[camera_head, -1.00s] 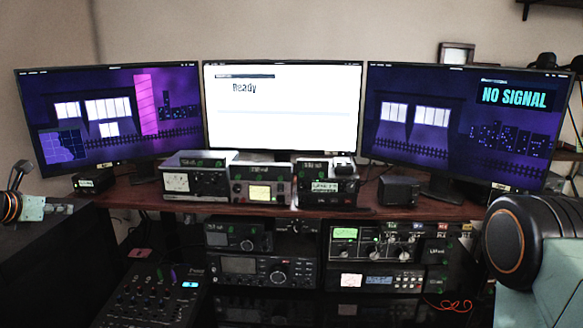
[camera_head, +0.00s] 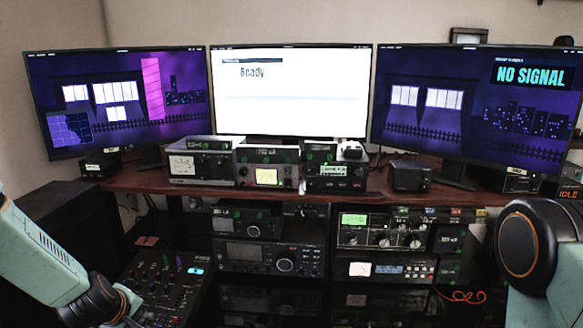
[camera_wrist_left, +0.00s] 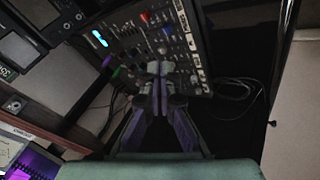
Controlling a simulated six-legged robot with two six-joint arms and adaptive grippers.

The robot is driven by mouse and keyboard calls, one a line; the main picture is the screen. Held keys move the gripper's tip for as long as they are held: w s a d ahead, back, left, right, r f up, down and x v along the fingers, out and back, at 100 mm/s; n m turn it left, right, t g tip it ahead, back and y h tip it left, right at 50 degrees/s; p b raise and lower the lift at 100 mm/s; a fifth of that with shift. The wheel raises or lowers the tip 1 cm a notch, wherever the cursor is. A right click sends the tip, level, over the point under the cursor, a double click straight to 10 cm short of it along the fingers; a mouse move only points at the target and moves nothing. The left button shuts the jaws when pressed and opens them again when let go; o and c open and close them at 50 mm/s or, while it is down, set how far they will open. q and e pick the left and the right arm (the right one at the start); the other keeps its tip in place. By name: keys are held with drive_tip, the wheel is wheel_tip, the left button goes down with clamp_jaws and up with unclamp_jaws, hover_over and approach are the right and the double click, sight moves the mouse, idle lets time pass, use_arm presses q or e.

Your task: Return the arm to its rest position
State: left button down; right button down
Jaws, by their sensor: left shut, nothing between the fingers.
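My left arm comes in low at the left of the head view.
A wooden desk shelf (camera_head: 290,188) carries three monitors, including a white one reading "Ready" (camera_head: 290,100), and several small radios. Below are a radio unit (camera_head: 270,258) and a unit with a green display (camera_head: 375,230). Open floor and cables (camera_wrist_left: 245,95) lie right of the mixer.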

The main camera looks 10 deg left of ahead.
use_arm(q)
drive_tip(key=s+d+f+m, duration=0.1)
drive_tip(key=s+d+f, duration=0.1)
drive_tip(key=s+d+f+m+g+b, duration=0.1)
drive_tip(key=s+d+f+m, duration=0.1)
drive_tip(key=s+f, duration=0.1)
drive_tip(key=s+d+f+m+b, duration=0.1)
drive_tip(key=s+d+f, duration=0.1)
drive_tip(key=f, duration=0.1)
drive_tip(key=shift+s+f+m+h, duration=0.15)
drive_tip(key=shift+m+h, duration=0.15)
drive_tip(key=shift+m, duration=0.1)
drive_tip(key=s+d+f+m+g+b, duration=0.2)
drive_tip(key=s+f, duration=0.3)
drive_tip(key=s, duration=0.4)
drive_tip(key=s+d+f+m+g+b, duration=0.2)
drive_tip(key=s+d+f+m+b, duration=0.1)
drive_tip(key=s, duration=0.6)
drive_tip(key=s+d+f+m+g+h+b, duration=0.1)
drive_tip(key=s+d+f+m+g+b, duration=0.1)
drive_tip(key=s+d+f, duration=0.4)
drive_tip(key=s+f+m+b, duration=0.1)
drive_tip(key=s+b, duration=0.1)
drive_tip(key=s, duration=0.2)
drive_tip(key=shift+f+m, duration=0.3)
drive_tip(key=shift+w, duration=0.1)
drive_tip(key=shift+d, duration=0.1)
drive_tip(key=shift+f, duration=0.15)
